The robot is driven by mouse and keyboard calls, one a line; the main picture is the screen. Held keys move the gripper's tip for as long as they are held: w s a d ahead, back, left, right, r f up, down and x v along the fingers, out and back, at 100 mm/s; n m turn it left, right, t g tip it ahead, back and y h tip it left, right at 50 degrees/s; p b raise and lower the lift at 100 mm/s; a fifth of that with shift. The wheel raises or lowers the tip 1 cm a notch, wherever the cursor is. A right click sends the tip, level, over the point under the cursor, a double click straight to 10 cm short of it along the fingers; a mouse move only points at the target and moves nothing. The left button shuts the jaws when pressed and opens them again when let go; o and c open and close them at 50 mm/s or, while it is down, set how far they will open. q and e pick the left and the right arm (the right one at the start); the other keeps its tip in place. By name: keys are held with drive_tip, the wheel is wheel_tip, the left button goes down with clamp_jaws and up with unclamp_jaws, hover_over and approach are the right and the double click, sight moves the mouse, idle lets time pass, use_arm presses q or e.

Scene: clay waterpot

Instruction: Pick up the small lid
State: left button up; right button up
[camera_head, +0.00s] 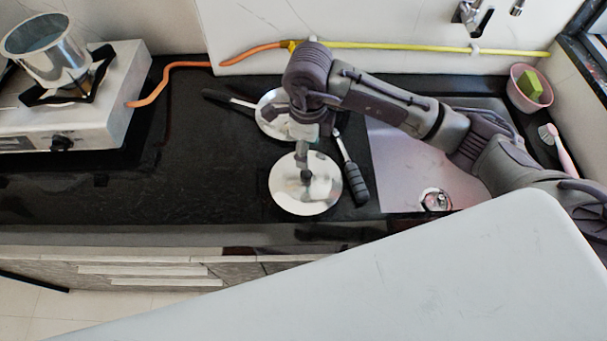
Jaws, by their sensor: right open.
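A round, shiny metal lid (290,200) with a dark knob at its centre lies flat on the black counter, near its front edge. A second, smaller-looking shiny disc (268,100) lies behind it, partly hidden by my right arm. I cannot tell for sure which is the small lid. My right gripper (304,140) is open and points down over the gap between the discs, close to the front lid's far rim. Reflections blur its fingertips, and no lid is seen held. My left gripper is out of view.
Black-handled utensils lie left (218,97) and right (353,176) of the discs. A stove (95,110) with a metal pot (48,52) stands left. A sink (395,175) and pink bowl (518,97) are right. The counter (190,180) left of the lids is clear.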

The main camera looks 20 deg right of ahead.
hover_over(306, 173)
drive_tip(key=f, duration=0.4)
drive_tip(key=shift+s+d+f+p, duration=0.15)
drive_tip(key=shift+d+f+p, duration=0.1)
drive_tip(key=shift+p, duration=0.05)
drive_tip(key=shift+d+f, duration=0.15)
drive_tip(key=shift+f, duration=0.15)
drive_tip(key=shift+w+f, duration=0.2)
drive_tip(key=shift+f, duration=0.1)
drive_tip(key=f+p, duration=0.1)
drive_tip(key=f, duration=0.1)
drive_tip(key=a+f+p, duration=0.1)
drive_tip(key=f, duration=0.1)
drive_tip(key=shift+f, duration=0.3)
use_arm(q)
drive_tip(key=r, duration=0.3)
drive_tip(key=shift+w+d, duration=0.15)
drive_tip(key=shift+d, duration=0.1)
use_arm(e)
drive_tip(key=shift+d, duration=0.1)
drive_tip(key=shift+c, duration=0.6)
drive_tip(key=shift+f, duration=0.1)
drive_tip(key=c, duration=0.8)
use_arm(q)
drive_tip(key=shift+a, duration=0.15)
use_arm(e)
clamp_jaws()
